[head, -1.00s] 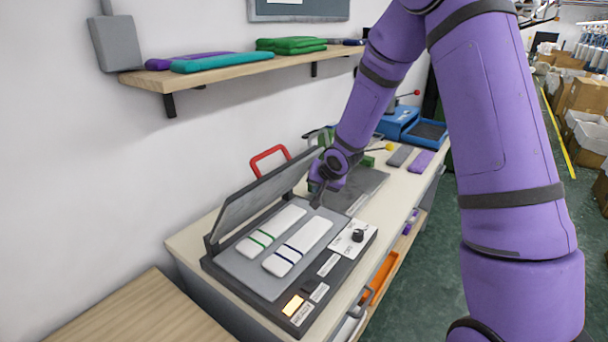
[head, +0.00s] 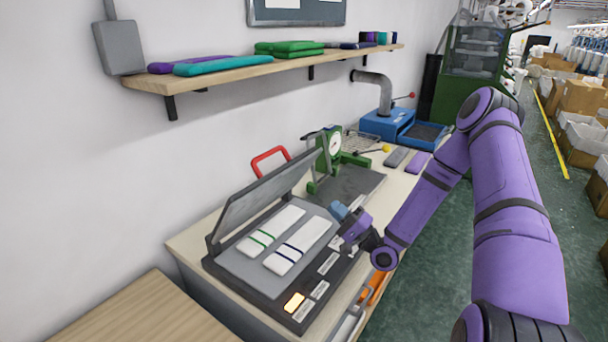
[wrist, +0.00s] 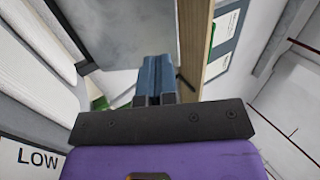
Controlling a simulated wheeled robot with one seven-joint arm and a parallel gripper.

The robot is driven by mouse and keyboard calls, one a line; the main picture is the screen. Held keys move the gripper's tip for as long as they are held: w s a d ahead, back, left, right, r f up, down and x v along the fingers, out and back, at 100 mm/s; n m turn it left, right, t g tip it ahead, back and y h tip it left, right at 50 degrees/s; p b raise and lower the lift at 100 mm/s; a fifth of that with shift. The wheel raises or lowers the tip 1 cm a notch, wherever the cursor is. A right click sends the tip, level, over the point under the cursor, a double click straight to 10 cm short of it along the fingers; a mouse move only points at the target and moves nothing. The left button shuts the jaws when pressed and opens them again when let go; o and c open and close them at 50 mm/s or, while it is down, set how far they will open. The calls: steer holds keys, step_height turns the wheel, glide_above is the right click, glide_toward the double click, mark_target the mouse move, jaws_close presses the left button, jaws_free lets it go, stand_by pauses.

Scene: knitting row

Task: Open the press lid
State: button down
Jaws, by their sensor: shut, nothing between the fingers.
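The press (head: 228,271) sits on the bench with its grey lid (head: 262,195) raised and tilted back toward the wall. A red handle (head: 270,158) stands at the lid's upper edge. Two white knitted pieces with green and dark blue stripes (head: 298,246) lie flat on the lower plate. My gripper (head: 338,211) is shut and empty, just above the press's right side and apart from the lid. It covers the control knob. In the wrist view its blue fingers (wrist: 154,80) are together, with the lid (wrist: 125,38) beyond them.
A green dial device (head: 333,148) stands behind the press. A blue machine (head: 388,124) and grey and purple pieces (head: 417,162) are farther along the bench. A wall shelf (head: 290,64) holding folded knits hangs above.

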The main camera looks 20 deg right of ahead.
steer(key=t, duration=0.1)
glide_toward(283, 150)
steer(key=shift+w+m, duration=0.4)
steer(key=shift+w, duration=0.4)
steer(key=shift+a, duration=0.1)
steer(key=shift+w+a+r+g, duration=0.3)
steer(key=shift+w+r, duration=0.2)
steer(key=shift+r, duration=0.1)
steer(key=w+a+r+g, duration=0.1)
steer(key=w+a+r+g+h, duration=0.1)
steer(key=w, duration=0.1)
steer(key=w+a+r+g+h, duration=0.1)
steer(key=w+r, duration=0.1)
steer(key=shift+w+a, duration=0.1)
steer(key=shift+a, duration=0.2)
steer(key=w+a+r+g+h, duration=0.1)
steer(key=w+a+g+h, duration=0.1)
steer(key=w+a, duration=0.2)
steer(key=w, duration=0.3)
steer(key=shift+a+r+g, duration=0.2)
steer(key=shift+a+g, duration=0.1)
steer(key=shift+a, duration=0.05)
